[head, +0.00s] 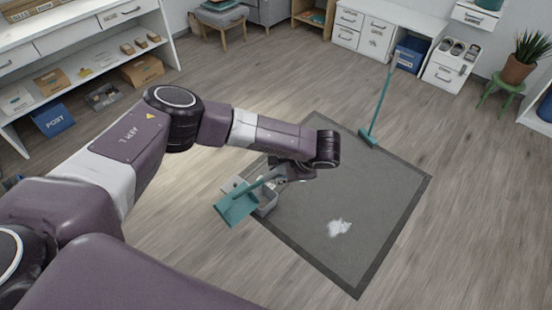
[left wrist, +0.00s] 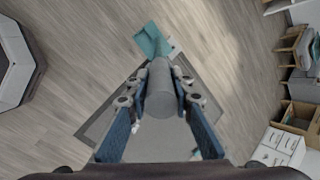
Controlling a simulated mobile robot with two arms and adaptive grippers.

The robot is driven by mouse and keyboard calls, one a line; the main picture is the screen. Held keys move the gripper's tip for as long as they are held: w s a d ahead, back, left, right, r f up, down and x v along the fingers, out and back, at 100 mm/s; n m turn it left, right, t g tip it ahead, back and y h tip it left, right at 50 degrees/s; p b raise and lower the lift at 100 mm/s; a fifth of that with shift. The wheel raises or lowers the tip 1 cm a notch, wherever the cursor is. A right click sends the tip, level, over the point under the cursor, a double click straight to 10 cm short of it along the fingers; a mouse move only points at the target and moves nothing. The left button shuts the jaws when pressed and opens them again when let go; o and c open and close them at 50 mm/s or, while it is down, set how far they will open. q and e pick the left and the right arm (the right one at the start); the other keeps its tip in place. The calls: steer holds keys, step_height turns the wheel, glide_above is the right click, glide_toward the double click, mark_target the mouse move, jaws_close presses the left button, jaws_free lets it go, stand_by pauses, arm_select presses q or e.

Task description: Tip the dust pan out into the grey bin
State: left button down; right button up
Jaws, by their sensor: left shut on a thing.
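A teal dust pan (head: 236,206) is held by its handle in my left gripper (head: 283,176), which is shut on it. The left wrist view shows the pan (left wrist: 151,40) beyond the fingers. I cannot make out what is in the pan. White debris (head: 339,228) lies on the mat. My right gripper is not in view.
The grey mat (head: 375,200) lies on a wooden floor. A teal broom (head: 378,110) stands at its far edge. White shelves (head: 90,60) are at the left, and white drawers (head: 365,35) and a potted plant (head: 520,65) at the back right.

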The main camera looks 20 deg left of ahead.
arm_select(q)
steer(key=w+a+f+m+t+h+b, duration=0.1)
steer(key=w+a+f+m+t+b, duration=0.1)
steer(key=w+m, duration=0.3)
steer(key=w+a, duration=0.1)
steer(key=w, duration=0.2)
steer(key=shift+w+a+f+t, duration=0.3)
steer(key=shift+w+a+f, duration=0.1)
steer(key=shift+r, duration=0.1)
